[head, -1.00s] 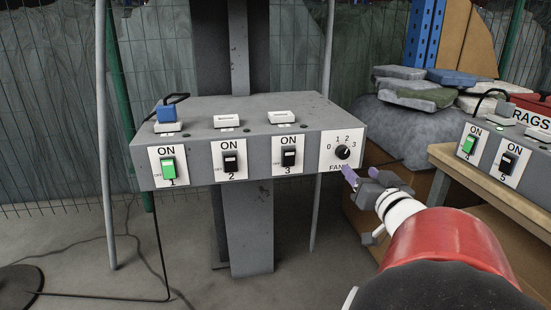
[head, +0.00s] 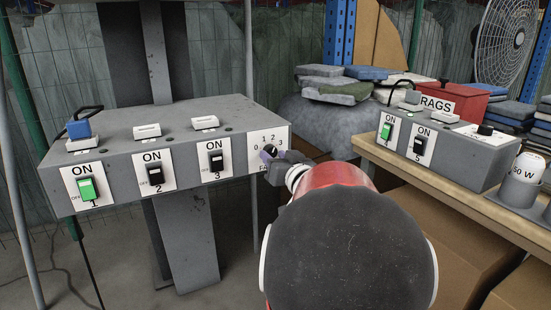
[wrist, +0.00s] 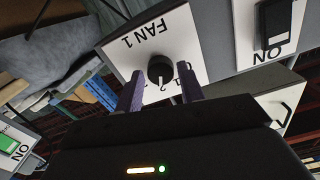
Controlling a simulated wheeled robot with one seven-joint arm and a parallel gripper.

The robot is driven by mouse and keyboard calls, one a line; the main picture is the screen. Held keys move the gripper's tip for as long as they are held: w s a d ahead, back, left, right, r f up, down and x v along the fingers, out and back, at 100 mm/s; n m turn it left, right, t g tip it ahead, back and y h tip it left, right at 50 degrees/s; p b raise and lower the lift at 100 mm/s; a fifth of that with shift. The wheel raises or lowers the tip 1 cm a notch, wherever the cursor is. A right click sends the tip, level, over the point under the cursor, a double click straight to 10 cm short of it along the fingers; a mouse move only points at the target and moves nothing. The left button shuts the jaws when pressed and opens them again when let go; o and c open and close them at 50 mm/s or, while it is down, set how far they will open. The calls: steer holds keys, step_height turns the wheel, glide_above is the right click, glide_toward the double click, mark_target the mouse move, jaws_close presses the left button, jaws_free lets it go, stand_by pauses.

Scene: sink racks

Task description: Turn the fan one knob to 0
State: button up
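The fan one knob (head: 270,150) is a round black dial on a white plate at the right end of the grey switch box (head: 125,122). The plate carries the numbers 0 to 3. In the wrist view the plate is upside down and the knob (wrist: 160,68) shows a white mark pointing to the numbered side, seemingly near 1 and 2. My gripper (wrist: 161,72) is open, its purple fingers on either side of the knob with gaps. I cannot tell how far the tips reach past its face. In the head view my gripper (head: 273,156) partly covers the plate.
The same box has a green switch (head: 88,189) and two black switches (head: 156,175) (head: 216,160). A second box (head: 440,145) with switches stands on a wooden table (head: 460,205) at right, near a red rags bin (head: 450,100).

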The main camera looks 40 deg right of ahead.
steer(key=c, duration=0.6)
steer(key=shift+n+b, duration=0.3)
steer(key=shift+n, duration=0.1)
steer(key=n+b, duration=0.1)
steer(key=n, duration=0.1)
steer(key=shift+f+n+b, duration=0.15)
steer(key=shift+n+b, duration=0.25)
steer(key=n+b, duration=0.2)
steer(key=n, duration=0.2)
steer(key=shift+n+b, duration=0.4)
steer(key=n+b, duration=0.3)
steer(key=n, duration=0.2)
steer(key=shift+d, duration=0.1)
steer(key=n+b, duration=0.2)
steer(key=n, duration=0.2)
steer(key=shift+r, duration=0.2)
steer(key=shift+n, duration=0.4)
